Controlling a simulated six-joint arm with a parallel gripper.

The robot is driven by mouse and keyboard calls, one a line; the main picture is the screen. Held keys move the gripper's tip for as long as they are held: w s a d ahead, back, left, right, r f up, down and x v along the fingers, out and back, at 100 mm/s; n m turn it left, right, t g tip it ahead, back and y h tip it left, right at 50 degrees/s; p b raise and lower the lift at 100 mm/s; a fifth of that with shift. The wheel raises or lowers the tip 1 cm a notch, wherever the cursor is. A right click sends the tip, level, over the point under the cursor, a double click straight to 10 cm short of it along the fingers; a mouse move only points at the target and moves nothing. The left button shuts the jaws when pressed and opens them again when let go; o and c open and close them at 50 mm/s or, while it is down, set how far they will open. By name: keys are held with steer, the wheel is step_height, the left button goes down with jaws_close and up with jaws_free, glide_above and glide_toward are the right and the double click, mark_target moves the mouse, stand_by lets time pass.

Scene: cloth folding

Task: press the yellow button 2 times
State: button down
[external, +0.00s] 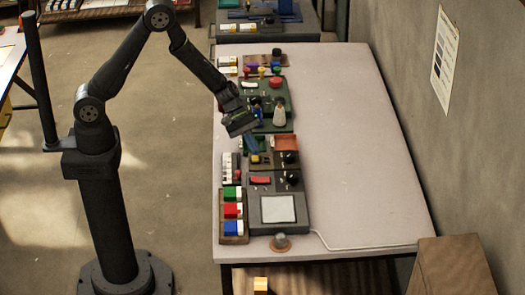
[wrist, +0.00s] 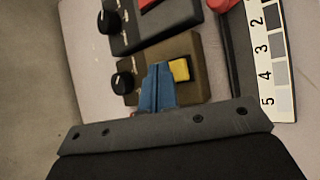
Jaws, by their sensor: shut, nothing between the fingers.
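The yellow button (wrist: 180,69) is a small square on a brown panel (wrist: 195,46) in the wrist view. In the external view it is a small yellow spot (external: 254,159) on the table's left side. My gripper (wrist: 157,70) is shut and empty, its blue fingers pointing down over the brown panel. The fingertips are just left of the yellow button in the wrist view, between it and a black knob (wrist: 122,83). In the external view my gripper (external: 252,149) is close to the button. I cannot tell whether the fingertips touch the panel. The button is mostly uncovered.
A dark panel (wrist: 160,32) with a red part and a black knob lies beside the brown one. A numbered strip (wrist: 270,60) is at the right. Near the table's front are a grey box with a light pad (external: 278,209) and coloured blocks (external: 232,210). The table's right side (external: 350,150) is clear.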

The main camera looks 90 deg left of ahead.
steer(key=shift+f, duration=0.15)
steer(key=shift+f, duration=0.3)
steer(key=shift+f, duration=0.5)
stand_by(0.8)
steer(key=shift+r, duration=0.95)
steer(key=shift+r, duration=2.5)
steer(key=shift+f, duration=0.1)
